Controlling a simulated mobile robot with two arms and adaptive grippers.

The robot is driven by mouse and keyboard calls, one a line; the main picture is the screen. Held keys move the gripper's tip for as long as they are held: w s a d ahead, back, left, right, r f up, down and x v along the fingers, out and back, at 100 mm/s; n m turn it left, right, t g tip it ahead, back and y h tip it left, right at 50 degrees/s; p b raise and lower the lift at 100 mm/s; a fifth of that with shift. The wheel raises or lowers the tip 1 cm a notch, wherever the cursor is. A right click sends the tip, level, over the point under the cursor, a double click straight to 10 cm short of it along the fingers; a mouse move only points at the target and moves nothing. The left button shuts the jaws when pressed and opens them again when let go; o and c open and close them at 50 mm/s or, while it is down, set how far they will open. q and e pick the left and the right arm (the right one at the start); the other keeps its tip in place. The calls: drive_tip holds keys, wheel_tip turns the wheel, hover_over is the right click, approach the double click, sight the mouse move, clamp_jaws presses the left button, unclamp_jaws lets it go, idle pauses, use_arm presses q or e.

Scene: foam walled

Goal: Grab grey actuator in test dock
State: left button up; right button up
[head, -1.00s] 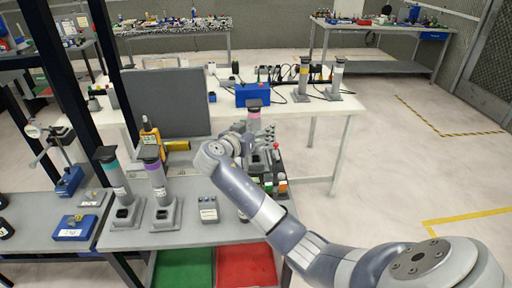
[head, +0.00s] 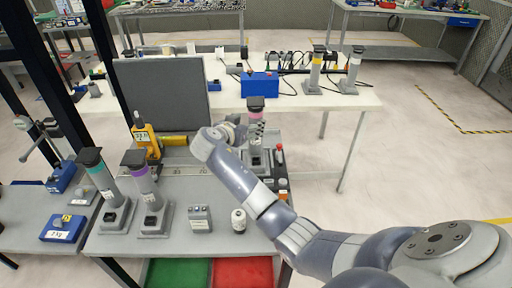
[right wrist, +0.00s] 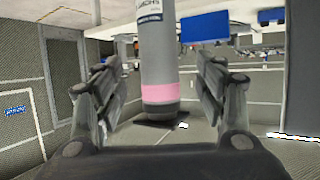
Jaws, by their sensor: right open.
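A grey cylindrical actuator with a pink band and black cap (head: 256,104) stands upright in a grey dock at the right end of the near bench. My right gripper (head: 256,130) reaches it from the left at mid height. In the right wrist view the actuator (right wrist: 157,60) stands between the two open fingers (right wrist: 157,98), with gaps visible on both sides. Other grey actuators stand in docks: teal-banded (head: 100,175) and purple-banded (head: 146,180) at the front left, yellow-banded (head: 316,68) and a pale-banded one (head: 352,68) on the bench behind. My left gripper is out of view.
A dark grey panel (head: 160,100) stands left of the gripper, with a yellow meter (head: 147,138) before it. A blue box (head: 260,85) is behind the pink-banded actuator.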

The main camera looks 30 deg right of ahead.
sight(255, 122)
drive_tip(key=shift+w+d+f, duration=0.25)
drive_tip(key=shift+d+f, duration=0.05)
drive_tip(key=shift+d, duration=0.3)
drive_tip(key=p+x, duration=0.1)
drive_tip(key=x, duration=0.1)
drive_tip(key=p+x, duration=0.1)
drive_tip(key=x, duration=0.2)
drive_tip(key=shift+a+f, duration=0.15)
drive_tip(key=shift+f, duration=0.15)
drive_tip(key=shift+s, duration=0.1)
clamp_jaws()
drive_tip(key=shift+r, duration=0.1)
